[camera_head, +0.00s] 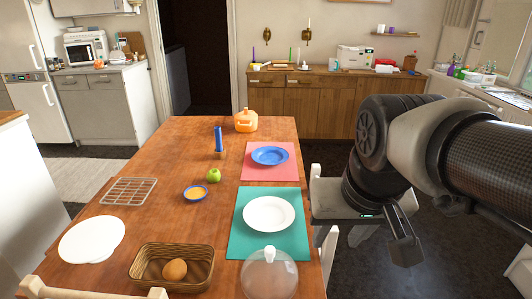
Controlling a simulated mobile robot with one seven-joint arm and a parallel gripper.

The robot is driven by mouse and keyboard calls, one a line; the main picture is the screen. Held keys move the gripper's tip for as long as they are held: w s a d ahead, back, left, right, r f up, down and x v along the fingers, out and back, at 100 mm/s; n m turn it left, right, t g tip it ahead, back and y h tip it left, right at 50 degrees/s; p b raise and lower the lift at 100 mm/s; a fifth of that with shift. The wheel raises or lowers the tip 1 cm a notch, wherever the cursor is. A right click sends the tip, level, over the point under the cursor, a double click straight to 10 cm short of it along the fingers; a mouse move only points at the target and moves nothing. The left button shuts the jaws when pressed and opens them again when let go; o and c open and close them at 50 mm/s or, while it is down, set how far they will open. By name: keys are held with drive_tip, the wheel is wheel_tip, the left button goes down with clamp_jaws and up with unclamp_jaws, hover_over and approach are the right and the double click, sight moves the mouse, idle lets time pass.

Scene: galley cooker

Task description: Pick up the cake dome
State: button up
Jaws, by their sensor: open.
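The cake dome (269,277) is a clear, see-through cover with a white knob on top.
A wicker basket (141,281) with a bread roll (175,269) stands left of the dome. A white plate (283,222) lies on the green placemat (239,244). A white round board (91,240) lies at the left. A chair (326,197) stands between the table's right edge and my arm.

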drive_tip(key=w+a+r+g+p, duration=0.25)
drive_tip(key=w+a+p, duration=0.25)
drive_tip(key=w, duration=0.3)
drive_tip(key=g, duration=0.2)
hover_over(270, 248)
drive_tip(key=shift+m, duration=0.3)
drive_tip(key=f, duration=1)
drive_tip(key=s+f, duration=0.1)
drive_tip(key=f, duration=0.4)
drive_tip(key=shift+d+f, duration=0.15)
drive_tip(key=shift+f, duration=0.1)
drive_tip(key=shift+w+f+b, duration=0.2)
drive_tip(key=shift+w+f, duration=0.05)
drive_tip(key=shift+f, duration=1.25)
drive_tip(key=shift+w+f+b, duration=0.15)
drive_tip(key=shift+w+f, duration=0.05)
drive_tip(key=shift+f, duration=1.3)
clamp_jaws()
